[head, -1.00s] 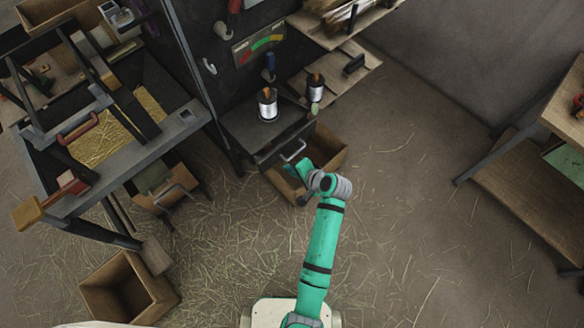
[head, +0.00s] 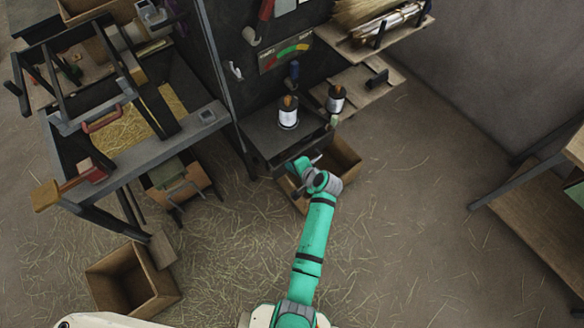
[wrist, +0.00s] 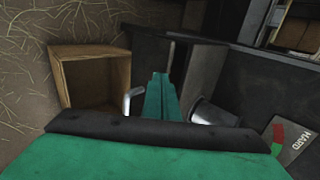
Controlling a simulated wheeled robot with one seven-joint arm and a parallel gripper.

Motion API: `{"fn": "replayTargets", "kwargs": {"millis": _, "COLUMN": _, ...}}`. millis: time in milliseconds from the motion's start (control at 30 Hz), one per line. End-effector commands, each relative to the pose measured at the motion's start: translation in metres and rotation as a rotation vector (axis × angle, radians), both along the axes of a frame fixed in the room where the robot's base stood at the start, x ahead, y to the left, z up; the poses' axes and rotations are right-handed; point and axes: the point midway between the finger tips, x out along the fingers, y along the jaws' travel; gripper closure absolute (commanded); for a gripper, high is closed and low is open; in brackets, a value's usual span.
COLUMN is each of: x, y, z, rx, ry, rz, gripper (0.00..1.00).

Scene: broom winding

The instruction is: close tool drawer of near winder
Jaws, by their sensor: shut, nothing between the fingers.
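The near winder stands at the upper middle of the head view, with a dark panel and a grey shelf (head: 262,132). Its tool drawer appears to be the dark-fronted one under that shelf (head: 262,161), largely behind my gripper; how far it is open I cannot tell. My gripper (head: 297,166) is at the front of the winder, just below the shelf edge. In the wrist view my green fingers (wrist: 160,95) are shut and empty, pointing at the dark winder. A bent metal handle (wrist: 131,97) is just left of the fingers; contact is unclear.
Two cans (head: 288,113) (head: 335,98) stand on the shelves. A wooden box (head: 343,162) is below and right of the shelf; it also shows in the wrist view (wrist: 92,80). Another open drawer (head: 176,182) is under the left bench. Another box (head: 130,280) sits lower left.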

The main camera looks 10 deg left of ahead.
Motion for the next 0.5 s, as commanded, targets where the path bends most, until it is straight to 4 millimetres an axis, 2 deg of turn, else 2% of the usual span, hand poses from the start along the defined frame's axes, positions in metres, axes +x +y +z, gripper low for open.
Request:
{"fn": "replayTargets", "kwargs": {"millis": 133, "x": 0.003, "y": 0.003, "z": 0.000, "rx": 0.001, "ry": -0.001, "rz": 0.000, "gripper": 1.00}}
{"fn": "replayTargets", "kwargs": {"millis": 333, "x": 0.018, "y": 0.017, "z": 0.000, "rx": 0.001, "ry": -0.001, "rz": -0.001, "gripper": 1.00}}
{"fn": "replayTargets", "kwargs": {"millis": 500, "x": 0.018, "y": 0.017, "z": 0.000, "rx": 0.001, "ry": 0.001, "rz": -0.002, "gripper": 1.00}}
